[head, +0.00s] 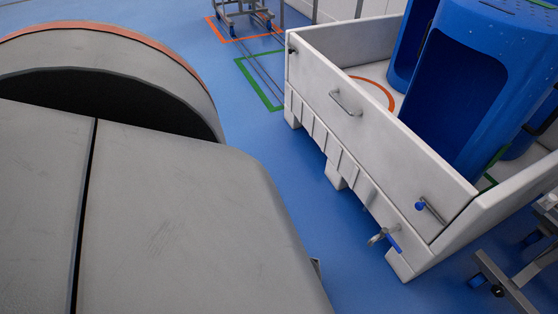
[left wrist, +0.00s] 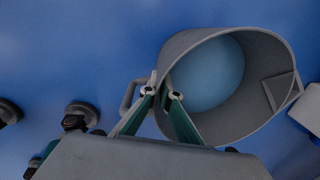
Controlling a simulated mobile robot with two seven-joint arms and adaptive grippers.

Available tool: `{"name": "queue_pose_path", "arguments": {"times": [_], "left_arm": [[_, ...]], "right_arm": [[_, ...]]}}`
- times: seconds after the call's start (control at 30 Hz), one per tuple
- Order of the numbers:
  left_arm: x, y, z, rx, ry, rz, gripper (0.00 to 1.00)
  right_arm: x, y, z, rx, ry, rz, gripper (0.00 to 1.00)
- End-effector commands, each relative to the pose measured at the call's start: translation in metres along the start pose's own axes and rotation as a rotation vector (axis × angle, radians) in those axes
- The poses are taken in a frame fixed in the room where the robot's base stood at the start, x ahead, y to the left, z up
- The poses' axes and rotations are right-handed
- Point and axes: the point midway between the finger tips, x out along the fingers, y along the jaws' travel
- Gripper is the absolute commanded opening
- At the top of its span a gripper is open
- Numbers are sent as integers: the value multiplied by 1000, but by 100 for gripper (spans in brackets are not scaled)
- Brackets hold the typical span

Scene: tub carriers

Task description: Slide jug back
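The jug (left wrist: 182,48) is grey, with a side handle (left wrist: 129,96) and a pale blue-grey inside, and shows in the left wrist view with its open mouth facing the camera. My left gripper (left wrist: 162,93) is at the handle side of its rim, one green fingertip just outside the wall and the other over the inside. The fingertips are apart with the rim between them; whether both press on it I cannot tell. The jug's underside is hidden. Neither the jug nor my grippers show in the head view.
In the head view a white tub (head: 356,128) with a tap (head: 382,236) stands at right, holding blue containers (head: 462,84). A wheeled metal frame (head: 505,280) is at lower right. A trolley (head: 243,12) stands far back. Blue floor (head: 262,150) is clear left of the tub.

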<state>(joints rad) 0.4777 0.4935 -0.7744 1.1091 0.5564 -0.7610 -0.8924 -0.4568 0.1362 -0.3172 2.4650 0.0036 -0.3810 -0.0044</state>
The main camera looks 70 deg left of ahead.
Motion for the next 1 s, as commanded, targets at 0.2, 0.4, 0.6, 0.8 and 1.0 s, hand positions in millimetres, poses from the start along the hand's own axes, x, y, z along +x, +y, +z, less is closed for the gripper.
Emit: {"name": "queue_pose_path", "arguments": {"times": [0.2, 0.4, 0.6, 0.8, 1.0], "left_arm": [[1, 8, 1, -1, -2, 6, 0], [1, 9, 1, -2, -1, 6, 0], [1, 9, 1, -2, -1, 6, 24], [0, 6, 1, -3, -1, 3, 24], [-2, 6, 1, -3, 0, 1, 24]], "right_arm": [[1, -1, 5, -4, -9, -2, 0], [0, 0, 5, -4, -9, -1, 0], [0, 0, 2, -4, -3, 0, 0], [0, 1, -1, -4, 1, 0, 0], [0, 0, 0, -4, 1, -3, 0]]}}
